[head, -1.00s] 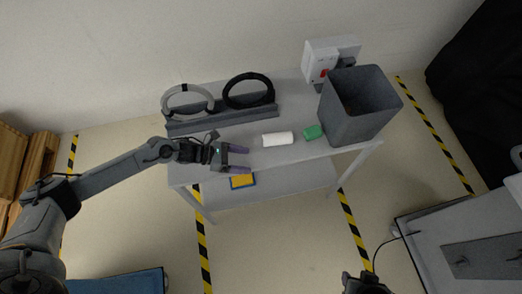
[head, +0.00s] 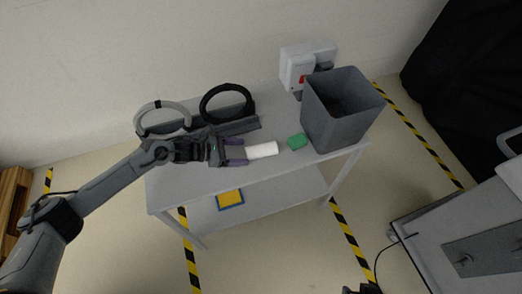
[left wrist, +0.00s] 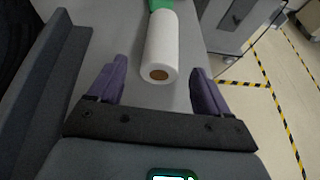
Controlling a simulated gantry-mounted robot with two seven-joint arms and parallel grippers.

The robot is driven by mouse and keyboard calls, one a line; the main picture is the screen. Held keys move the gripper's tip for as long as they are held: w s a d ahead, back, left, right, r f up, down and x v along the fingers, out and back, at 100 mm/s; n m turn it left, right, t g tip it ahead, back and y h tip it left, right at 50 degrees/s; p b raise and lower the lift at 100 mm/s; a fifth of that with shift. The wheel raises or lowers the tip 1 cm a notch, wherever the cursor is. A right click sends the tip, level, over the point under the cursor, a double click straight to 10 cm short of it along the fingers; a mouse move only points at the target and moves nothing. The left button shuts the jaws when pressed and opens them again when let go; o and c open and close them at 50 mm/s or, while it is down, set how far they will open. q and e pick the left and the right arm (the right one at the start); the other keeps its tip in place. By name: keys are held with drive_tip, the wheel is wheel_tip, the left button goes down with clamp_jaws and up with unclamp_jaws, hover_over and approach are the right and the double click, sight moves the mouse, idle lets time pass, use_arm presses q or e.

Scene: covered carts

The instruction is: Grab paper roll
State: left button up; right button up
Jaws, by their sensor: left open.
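The white paper roll (head: 262,150) lies on its side on the grey table (head: 200,180). My left gripper (head: 241,152) is open, with its purple fingers at the roll's left end. In the left wrist view the paper roll (left wrist: 161,48) lies lengthwise ahead, its brown core facing me. The open left gripper (left wrist: 155,85) has one finger on each side of the line of the roll, with gaps between fingers and roll. A small dark part of my right arm shows at the bottom edge of the head view; its fingers cannot be made out.
A green block (head: 298,142) lies just right of the roll, beside a tall grey bin (head: 335,125). Behind stand a grey ring (head: 160,118) and a black ring (head: 226,103) at a grey rail. A white device (head: 304,68) stands at the back. A blue-yellow item (head: 229,198) lies on the lower shelf.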

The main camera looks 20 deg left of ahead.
sight(251, 152)
use_arm(q)
drive_tip(key=shift+x, duration=2.35)
drive_tip(key=shift+s, duration=0.1)
drive_tip(key=c, duration=1.1)
